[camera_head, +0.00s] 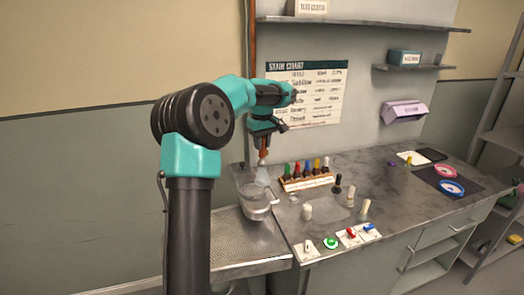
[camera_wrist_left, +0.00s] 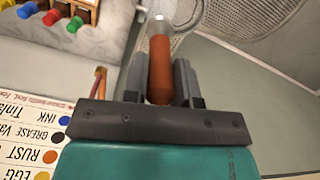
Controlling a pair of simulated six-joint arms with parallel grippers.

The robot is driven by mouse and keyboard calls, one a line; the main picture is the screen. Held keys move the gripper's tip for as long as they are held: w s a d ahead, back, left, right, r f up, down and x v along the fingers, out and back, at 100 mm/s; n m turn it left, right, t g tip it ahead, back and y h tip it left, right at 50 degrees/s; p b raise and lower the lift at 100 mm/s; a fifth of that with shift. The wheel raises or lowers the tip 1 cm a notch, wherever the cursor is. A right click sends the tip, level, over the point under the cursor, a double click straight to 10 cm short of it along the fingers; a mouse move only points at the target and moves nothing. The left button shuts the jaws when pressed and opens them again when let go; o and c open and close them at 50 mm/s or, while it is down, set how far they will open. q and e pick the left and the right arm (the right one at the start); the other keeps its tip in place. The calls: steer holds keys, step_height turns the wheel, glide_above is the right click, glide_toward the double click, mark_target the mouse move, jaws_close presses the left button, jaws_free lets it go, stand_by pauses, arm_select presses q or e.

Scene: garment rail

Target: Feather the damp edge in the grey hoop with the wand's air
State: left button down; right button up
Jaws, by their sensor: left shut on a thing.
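My left gripper (camera_head: 263,140) is shut on an orange-brown handle (camera_wrist_left: 160,70) with a pale, clear end; this may be the wand. In the head view the handle (camera_head: 263,154) hangs down and its pale end (camera_head: 262,176) is over a grey round vessel (camera_head: 257,212) at the left end of the counter. Whether they touch is unclear. The grey hoop may be the rim there, but I cannot tell it apart. No damp edge can be made out. My right gripper is not in view.
A rack of coloured bottles (camera_head: 306,182) stands just right of the vessel. Several small pots and pads lie along the front. A pink ring (camera_head: 446,171) and a blue ring (camera_head: 451,188) lie on a dark mat at the right. A perforated metal tray (camera_head: 235,245) is in front.

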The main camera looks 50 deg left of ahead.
mark_target(262, 157)
arm_select(q)
steer(key=shift+f, duration=0.1)
steer(key=shift+f, duration=2.95)
steer(key=shift+a, duration=0.1)
steer(key=shift+w+a, duration=0.15)
steer(key=shift+a, duration=0.95)
steer(key=shift+a, duration=0.15)
steer(key=shift+s+a, duration=0.6)
steer(key=shift+a, duration=0.3)
